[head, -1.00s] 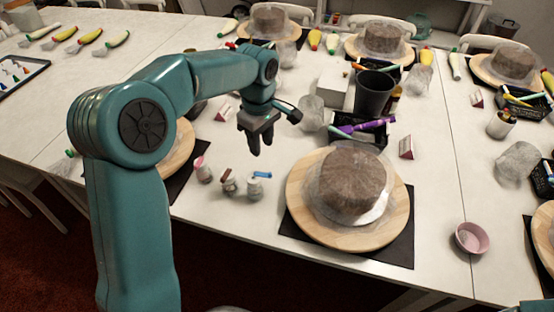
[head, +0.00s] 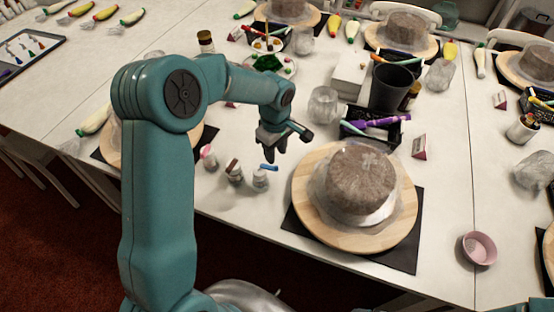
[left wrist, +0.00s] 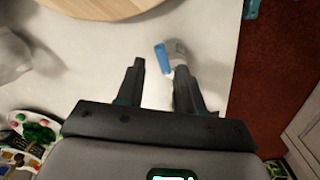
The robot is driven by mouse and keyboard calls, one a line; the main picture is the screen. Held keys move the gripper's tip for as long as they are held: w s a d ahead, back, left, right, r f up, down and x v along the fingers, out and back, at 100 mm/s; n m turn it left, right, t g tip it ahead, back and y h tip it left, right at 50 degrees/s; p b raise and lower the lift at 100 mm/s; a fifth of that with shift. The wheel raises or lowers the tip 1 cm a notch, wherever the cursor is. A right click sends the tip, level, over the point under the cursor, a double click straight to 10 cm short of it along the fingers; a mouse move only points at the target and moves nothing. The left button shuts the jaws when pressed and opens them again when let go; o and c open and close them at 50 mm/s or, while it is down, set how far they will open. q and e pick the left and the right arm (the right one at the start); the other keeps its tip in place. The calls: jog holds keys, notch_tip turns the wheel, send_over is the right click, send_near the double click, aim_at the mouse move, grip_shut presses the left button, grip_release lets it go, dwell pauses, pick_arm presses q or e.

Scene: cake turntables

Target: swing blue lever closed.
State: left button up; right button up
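The blue lever (head: 268,167) sits on top of a small whitish bottle (head: 261,181), the rightmost of three small containers near the table's front edge. It sticks out to one side of the bottle's top. In the left wrist view the blue lever (left wrist: 161,57) shows just ahead of the fingertips, with its bottle (left wrist: 177,48) beside it. My left gripper (head: 271,152) is just above and behind the lever. In the wrist view its fingers (left wrist: 160,67) are apart with nothing gripped. Whether a finger touches the bottle I cannot tell. My right gripper is out of view.
A pink-topped container (head: 208,157) and a brown-topped bottle (head: 234,172) stand left of the lever's bottle. A wooden turntable (head: 310,222) with a wrapped brown cake (head: 360,178) is close on the right. Bare table lies in front of the bottles.

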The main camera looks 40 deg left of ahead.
aim_at(276, 168)
pick_arm(q)
notch_tip(276, 168, down, 5)
jog(key=shift+r, duration=0.2)
jog(key=shift+w+f+p, duration=0.15)
jog(key=shift+f+p, duration=0.15)
jog(key=shift+f, duration=0.2)
grip_shut()
jog(key=shift+s+m+b, duration=0.2)
jog(key=shift+m+b, duration=0.1)
jog(key=shift+m, duration=0.3)
